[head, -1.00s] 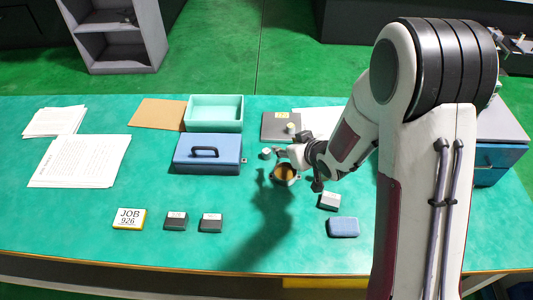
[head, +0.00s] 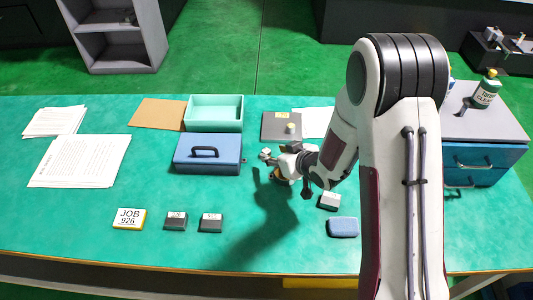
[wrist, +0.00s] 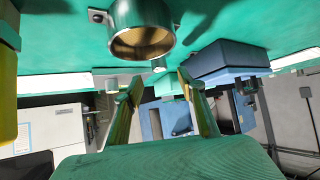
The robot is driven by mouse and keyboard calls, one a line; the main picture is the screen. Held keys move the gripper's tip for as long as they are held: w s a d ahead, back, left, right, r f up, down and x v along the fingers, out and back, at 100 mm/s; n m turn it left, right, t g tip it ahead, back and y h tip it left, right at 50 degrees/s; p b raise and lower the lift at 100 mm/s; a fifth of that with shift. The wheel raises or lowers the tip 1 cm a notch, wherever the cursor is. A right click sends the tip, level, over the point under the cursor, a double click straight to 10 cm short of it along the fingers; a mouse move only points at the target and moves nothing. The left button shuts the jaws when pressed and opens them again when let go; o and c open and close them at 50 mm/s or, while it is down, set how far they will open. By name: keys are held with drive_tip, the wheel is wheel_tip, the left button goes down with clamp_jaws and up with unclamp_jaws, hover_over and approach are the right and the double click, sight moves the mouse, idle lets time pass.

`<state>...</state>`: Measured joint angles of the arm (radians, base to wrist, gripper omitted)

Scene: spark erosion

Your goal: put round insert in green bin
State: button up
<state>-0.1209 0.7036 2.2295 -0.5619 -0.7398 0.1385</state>
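The green bin (head: 214,125) is an open, pale green tray at the back of the table, behind a blue case. A round metal ring-shaped piece with a brown inside (wrist: 142,40) stands on the table; in the head view my gripper hides most of it. A small pale cylinder (head: 291,127) sits on a grey plate. I cannot tell for sure which of these is the round insert. My gripper (head: 266,157) is low over the table, right of the blue case. In the wrist view its fingers (wrist: 160,88) are apart, with nothing held between them.
The blue case (head: 207,155) with a dark handle stands left of my gripper. A grey plate (head: 272,126) lies behind it. A white-topped block (head: 330,201) and a blue block (head: 343,227) lie to the front right. The table's front middle is clear.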

sight(267, 151)
drive_tip(key=shift+x, duration=0.8)
drive_tip(key=shift+x, duration=2.55)
drive_tip(key=shift+w, duration=0.1)
clamp_jaws()
